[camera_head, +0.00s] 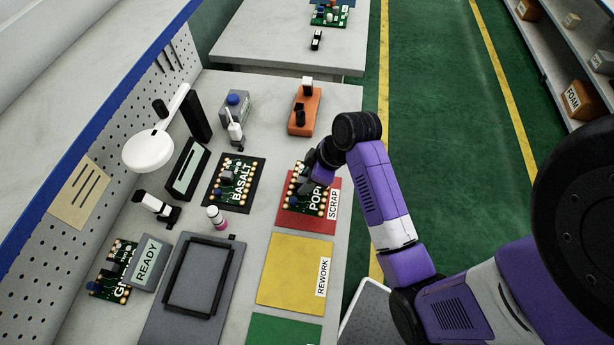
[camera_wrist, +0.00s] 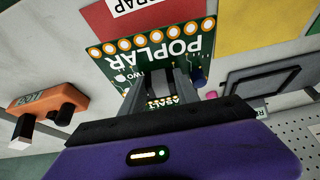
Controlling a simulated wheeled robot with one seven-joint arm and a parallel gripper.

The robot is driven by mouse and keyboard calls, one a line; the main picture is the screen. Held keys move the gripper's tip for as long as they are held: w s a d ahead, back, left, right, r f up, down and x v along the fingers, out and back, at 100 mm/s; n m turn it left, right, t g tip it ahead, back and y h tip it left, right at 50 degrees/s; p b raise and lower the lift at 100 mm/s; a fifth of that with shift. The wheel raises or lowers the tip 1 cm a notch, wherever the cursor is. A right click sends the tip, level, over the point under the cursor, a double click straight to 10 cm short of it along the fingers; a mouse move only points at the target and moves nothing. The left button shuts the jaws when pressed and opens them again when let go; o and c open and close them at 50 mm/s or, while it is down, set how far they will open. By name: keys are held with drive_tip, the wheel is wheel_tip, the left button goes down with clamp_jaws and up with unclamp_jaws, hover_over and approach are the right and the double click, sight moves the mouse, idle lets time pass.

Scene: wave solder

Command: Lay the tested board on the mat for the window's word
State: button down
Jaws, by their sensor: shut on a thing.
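My gripper (camera_head: 310,176) is shut on the edge of a green board marked POPLAR (camera_head: 301,204). In the wrist view the board (camera_wrist: 190,27) extends out past my gripper (camera_wrist: 168,82), its print upside down. The board is over the red mat labelled SCRAP (camera_head: 307,226); I cannot tell whether it touches. The yellow mat labelled REWORK (camera_head: 290,268) and a green mat (camera_head: 283,330) are bare where seen. A grey unit's window (camera_head: 147,262) reads READY.
A board marked BASALT (camera_head: 237,182) lies on a dark pad left of the red mat. Another board (camera_head: 107,270) lies partly behind the READY unit. A grey fixture with a dark frame (camera_head: 200,275), a small bottle (camera_head: 215,217) and an orange block (camera_head: 305,110) stand nearby.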

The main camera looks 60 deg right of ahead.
drive_tip(key=shift+a+n, duration=0.1)
drive_tip(key=shift+n, duration=0.2)
drive_tip(key=shift+s, duration=0.1)
drive_tip(key=shift+f+b, duration=1.8)
drive_tip(key=shift+f, duration=1.2)
drive_tip(key=shift+f+b, duration=0.3)
drive_tip(key=shift+f, duration=0.2)
drive_tip(key=c, duration=0.8)
unclamp_jaws()
drive_tip(key=shift+c, duration=1.1)
drive_tip(key=shift+c, duration=0.8)
